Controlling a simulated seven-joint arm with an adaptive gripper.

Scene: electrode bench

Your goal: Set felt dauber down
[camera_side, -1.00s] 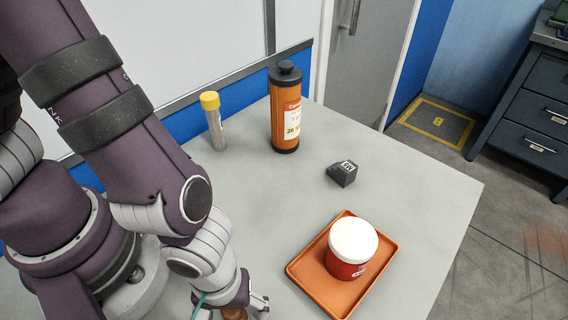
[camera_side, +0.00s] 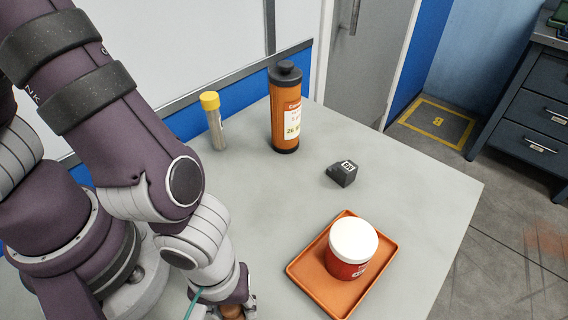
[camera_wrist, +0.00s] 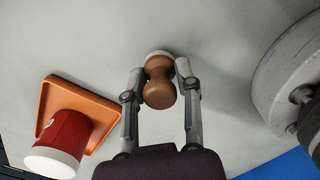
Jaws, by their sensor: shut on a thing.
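The felt dauber (camera_wrist: 159,88) has a brown, waisted wooden handle and a pale end that faces the bench in the wrist view. My gripper (camera_wrist: 160,76) is shut on it, one finger on each side. I cannot tell whether the pale end touches the bench.
An orange tray (camera_side: 302,270) holding a red jar with a white lid (camera_side: 353,249) lies to the right of my gripper. A dark block (camera_side: 342,174), an orange bottle (camera_side: 285,110) and a yellow-capped tube (camera_side: 215,124) stand farther back. The bench (camera_side: 265,205) between is clear.

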